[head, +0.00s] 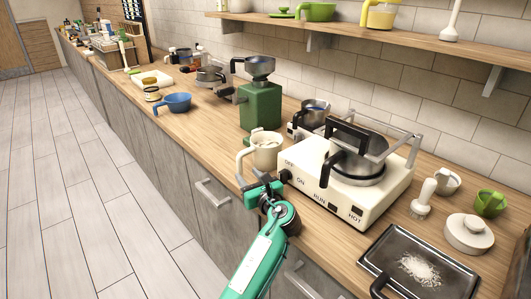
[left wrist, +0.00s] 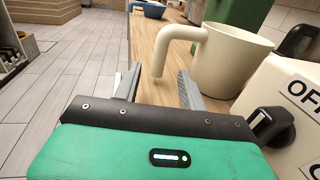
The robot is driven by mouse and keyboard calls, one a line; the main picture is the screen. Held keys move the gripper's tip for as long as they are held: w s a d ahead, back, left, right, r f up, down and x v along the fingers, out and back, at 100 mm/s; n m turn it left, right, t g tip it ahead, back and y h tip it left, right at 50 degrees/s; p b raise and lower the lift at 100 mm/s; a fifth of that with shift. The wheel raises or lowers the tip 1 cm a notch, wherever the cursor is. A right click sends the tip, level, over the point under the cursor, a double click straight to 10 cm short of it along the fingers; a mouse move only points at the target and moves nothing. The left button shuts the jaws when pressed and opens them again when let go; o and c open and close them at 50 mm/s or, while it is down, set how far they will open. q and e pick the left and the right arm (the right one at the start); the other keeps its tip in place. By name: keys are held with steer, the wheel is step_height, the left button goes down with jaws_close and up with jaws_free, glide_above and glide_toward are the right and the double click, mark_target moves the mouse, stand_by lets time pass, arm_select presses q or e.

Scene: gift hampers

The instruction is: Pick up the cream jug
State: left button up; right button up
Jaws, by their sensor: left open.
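The cream jug (head: 267,151) stands upright on the wooden counter, just left of the white appliance, with its handle toward the left. In the left wrist view the cream jug (left wrist: 232,62) is large at the upper right, and its bent handle hangs down close to the fingertips. My left gripper (head: 252,181) is in front of the jug at the counter's front edge. In the left wrist view my left gripper (left wrist: 160,75) has its fingers apart, with the handle's lower end showing between the tips. I cannot tell whether they touch. My right gripper is not in view.
The white appliance (head: 318,183) with a lidded pan stands close to the right of the jug. A green grinder (head: 261,106) stands behind it. A blue pan (head: 176,102) is farther left. A dark tray (head: 414,268) lies at lower right. Counter left of the jug is clear.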

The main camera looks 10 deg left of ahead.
mark_target(241, 166)
arm_select(q)
steer(key=x, duration=0.7)
steer(key=shift+r, duration=0.3)
jaws_close()
